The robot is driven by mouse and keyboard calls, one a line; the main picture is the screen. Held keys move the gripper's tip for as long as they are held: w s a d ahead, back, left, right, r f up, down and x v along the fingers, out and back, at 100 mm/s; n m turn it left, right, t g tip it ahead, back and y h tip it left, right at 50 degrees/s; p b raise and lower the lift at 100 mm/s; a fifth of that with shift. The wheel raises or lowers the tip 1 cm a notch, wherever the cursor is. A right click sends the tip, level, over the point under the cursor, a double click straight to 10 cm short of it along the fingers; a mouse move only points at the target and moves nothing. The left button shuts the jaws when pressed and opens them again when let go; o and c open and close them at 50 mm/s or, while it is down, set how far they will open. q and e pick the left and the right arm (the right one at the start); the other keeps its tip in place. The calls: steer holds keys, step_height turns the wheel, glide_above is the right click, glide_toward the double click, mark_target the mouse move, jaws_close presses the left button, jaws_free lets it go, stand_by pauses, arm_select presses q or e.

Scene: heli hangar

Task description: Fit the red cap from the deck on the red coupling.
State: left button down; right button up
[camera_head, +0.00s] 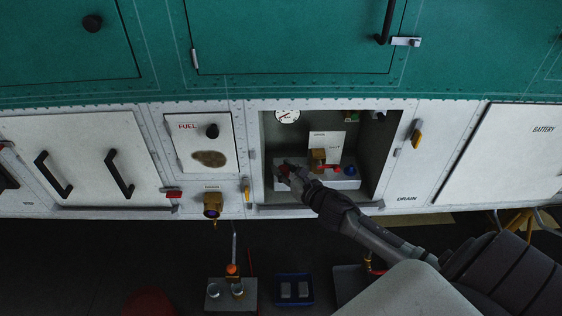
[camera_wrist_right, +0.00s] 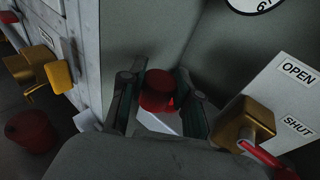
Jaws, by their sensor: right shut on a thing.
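My right gripper (camera_head: 288,172) reaches into the open bay in the white lower panel, at the left end of a pale block (camera_head: 345,182). In the right wrist view my right gripper (camera_wrist_right: 158,98) has its two fingers on either side of a dark red round cap (camera_wrist_right: 157,88) and is shut on it. A small bright red bit shows just below the cap; I cannot tell whether it is the red coupling. The coupling is otherwise hidden, and I cannot tell whether the cap touches it. My left gripper is not in view.
A brass valve (camera_head: 317,157) with a red handle (camera_head: 331,168) stands close right of the gripper, beside a blue knob (camera_head: 350,170). An OPEN/SHUT placard (camera_wrist_right: 285,95) and a gauge (camera_head: 287,116) are behind. A blue tray (camera_head: 293,303) lies below.

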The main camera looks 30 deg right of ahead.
steer(key=shift+w+d+f+b, duration=0.1)
steer(key=shift+w+d+b, duration=0.1)
steer(key=shift+w+d, duration=0.35)
steer(key=shift+w+d+f+b, duration=0.1)
steer(key=shift+w+d+b, duration=0.15)
steer(key=shift+w, duration=0.5)
steer(key=shift+w+d+f+b, duration=0.1)
steer(key=shift+w+d+b, duration=0.1)
steer(key=shift+w+d, duration=0.35)
steer(key=shift+w+d+f+b, duration=0.1)
steer(key=shift+w+f+b, duration=0.25)
steer(key=shift+w+b, duration=0.15)
steer(key=shift+w+d+f, duration=0.15)
steer(key=shift+w+d, duration=0.1)
steer(key=shift+w, duration=0.2)
steer(key=shift+s, duration=0.2)
steer(key=shift+f+b, duration=1.6)
steer(key=shift+b, duration=0.1)
stand_by(1.8)
steer(key=o, duration=0.9)
